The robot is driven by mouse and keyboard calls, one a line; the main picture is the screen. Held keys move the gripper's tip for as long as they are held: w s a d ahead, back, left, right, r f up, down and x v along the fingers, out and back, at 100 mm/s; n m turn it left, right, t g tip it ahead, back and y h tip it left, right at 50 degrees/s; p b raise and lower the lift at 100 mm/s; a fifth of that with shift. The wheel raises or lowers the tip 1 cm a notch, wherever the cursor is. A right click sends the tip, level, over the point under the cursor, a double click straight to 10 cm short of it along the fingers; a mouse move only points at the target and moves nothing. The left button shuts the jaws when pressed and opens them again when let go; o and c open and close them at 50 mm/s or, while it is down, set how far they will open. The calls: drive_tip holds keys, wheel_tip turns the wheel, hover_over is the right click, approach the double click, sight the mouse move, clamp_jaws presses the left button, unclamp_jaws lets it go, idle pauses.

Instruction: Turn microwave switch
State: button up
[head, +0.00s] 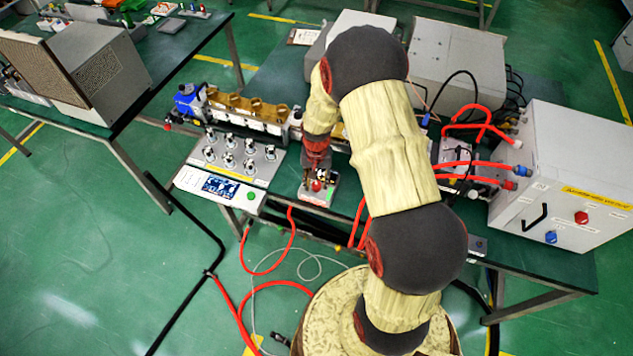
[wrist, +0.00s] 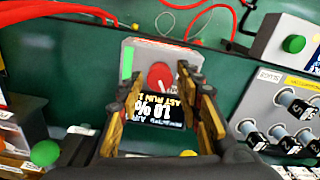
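A small light-grey control box (head: 318,198) stands near the front edge of the green table, under my gripper (head: 320,177). In the wrist view the box (wrist: 182,49) has a round red knob (wrist: 160,76), a green patch on one side and a dark display (wrist: 160,110) with upside-down text. My gripper (wrist: 161,82) is open, its two fingers apart on either side of the knob. No contact with the knob shows, and how high the fingertips are above it is hard to tell.
A grey panel with several metal knobs (head: 243,159) stands left of the box. A row of brass-coloured parts (head: 247,108) lies behind it. A large white cabinet (head: 560,180) with red hoses stands at the right. Red cables (head: 268,268) hang off the table's front.

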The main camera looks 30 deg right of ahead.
sight(316, 184)
drive_tip(key=shift+o, duration=0.7)
drive_tip(key=shift+r, duration=0.1)
drive_tip(key=shift+r, duration=0.35)
wheel_tip(316, 184, up, 11)
